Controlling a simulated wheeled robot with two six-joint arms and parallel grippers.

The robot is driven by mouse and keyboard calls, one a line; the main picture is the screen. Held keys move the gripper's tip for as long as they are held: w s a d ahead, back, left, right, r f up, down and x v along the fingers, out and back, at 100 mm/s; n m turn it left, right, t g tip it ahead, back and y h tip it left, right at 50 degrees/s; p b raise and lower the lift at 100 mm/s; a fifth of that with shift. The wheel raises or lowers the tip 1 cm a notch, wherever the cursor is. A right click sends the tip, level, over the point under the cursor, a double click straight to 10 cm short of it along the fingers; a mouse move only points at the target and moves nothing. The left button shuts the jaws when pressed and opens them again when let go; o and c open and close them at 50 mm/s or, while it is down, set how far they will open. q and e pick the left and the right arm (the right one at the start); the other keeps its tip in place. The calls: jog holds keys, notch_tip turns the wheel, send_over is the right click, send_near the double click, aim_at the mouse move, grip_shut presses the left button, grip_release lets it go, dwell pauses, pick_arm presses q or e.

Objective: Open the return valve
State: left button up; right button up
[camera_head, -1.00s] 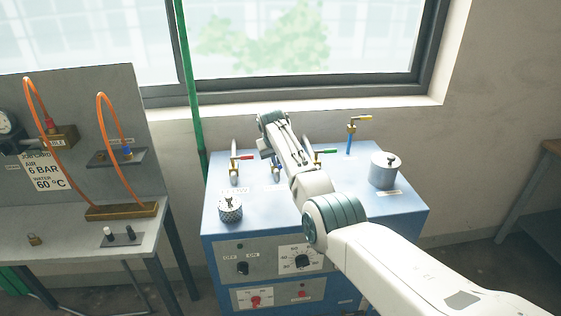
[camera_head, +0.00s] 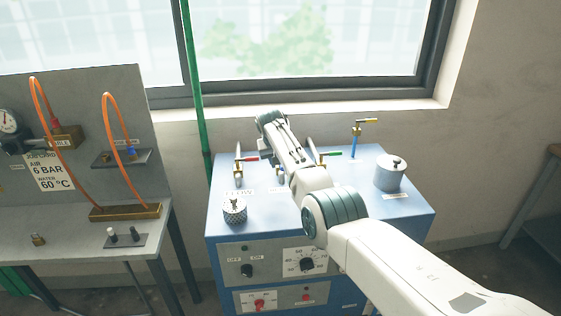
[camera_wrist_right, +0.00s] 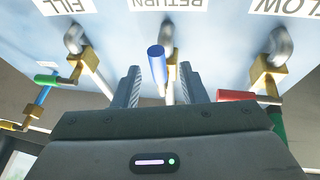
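The return valve has a blue lever handle (camera_wrist_right: 157,66) and a brass body, below an upside-down RETURN label (camera_wrist_right: 168,5) in the right wrist view. My right gripper (camera_wrist_right: 160,80) is open. The blue handle shows between its two fingers, with a gap on each side; whether it lies at fingertip depth I cannot tell. In the head view the return valve (camera_head: 280,173) is mostly hidden by my right arm, which reaches over the blue cabinet (camera_head: 222,208). The right gripper's fingers are hidden there. My left gripper is not in view.
The red-handled flow valve (camera_wrist_right: 236,96) and green-handled fill valve (camera_wrist_right: 47,81) flank the return valve closely. A yellow-handled valve (camera_head: 366,121), a grey canister (camera_head: 390,176) and a knurled knob (camera_head: 234,211) are on the cabinet. A bench with orange hoses (camera_head: 113,135) stands left.

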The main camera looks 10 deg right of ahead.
jog(key=b+v, duration=0.3)
jog(key=v, duration=0.7)
jog(key=shift+s+r, duration=0.15)
jog(key=shift+r, duration=0.1)
jog(key=shift+a, duration=0.15)
